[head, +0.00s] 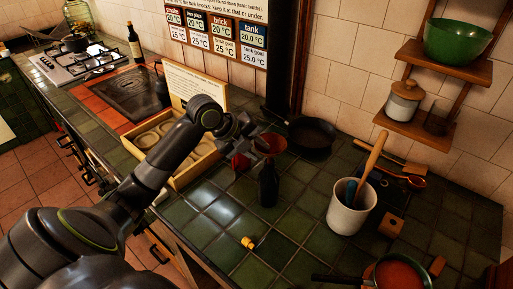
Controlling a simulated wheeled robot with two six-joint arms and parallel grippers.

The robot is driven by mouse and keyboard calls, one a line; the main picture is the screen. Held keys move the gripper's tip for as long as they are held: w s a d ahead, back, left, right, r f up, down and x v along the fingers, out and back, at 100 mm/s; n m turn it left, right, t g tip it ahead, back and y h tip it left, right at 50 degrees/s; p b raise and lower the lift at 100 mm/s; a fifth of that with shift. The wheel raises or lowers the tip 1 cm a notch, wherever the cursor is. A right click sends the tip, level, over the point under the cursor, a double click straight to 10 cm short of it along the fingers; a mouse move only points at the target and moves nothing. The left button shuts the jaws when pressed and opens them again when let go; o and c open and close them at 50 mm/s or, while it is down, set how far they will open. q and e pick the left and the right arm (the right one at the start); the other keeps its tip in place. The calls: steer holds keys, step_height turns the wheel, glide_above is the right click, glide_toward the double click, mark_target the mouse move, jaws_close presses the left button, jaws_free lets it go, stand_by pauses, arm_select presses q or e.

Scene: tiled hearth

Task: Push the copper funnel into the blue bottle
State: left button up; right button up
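The blue bottle (268,187) looks very dark and stands upright on the green tiled counter. A copper-red, funnel-like shape (275,143) shows right above the bottle's neck, at the fingers of my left gripper (257,146). The gripper hides part of this shape, and I cannot tell whether its spout is inside the neck. The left gripper is small and dark here, so I cannot tell whether its fingers are open or shut. My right gripper is not in view.
A small orange-yellow piece (249,242) lies in front of the bottle. A white crock (351,211) with utensils stands to the right. A dark pan (311,136) lies behind, and a wooden tray (184,176) stands left. Counter between bottle and crock is clear.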

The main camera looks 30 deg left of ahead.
arm_select(q)
steer(key=shift+s+a+r, duration=0.1)
steer(key=shift+r, duration=0.05)
steer(key=shift+p+v, duration=1.75)
steer(key=shift+v, duration=0.25)
steer(key=shift+s+a+r, duration=0.2)
steer(key=shift+a+r, duration=0.05)
steer(key=shift+r, duration=0.1)
steer(key=p+v, duration=0.7)
steer(key=v, duration=0.9)
steer(key=shift+s+r, duration=0.2)
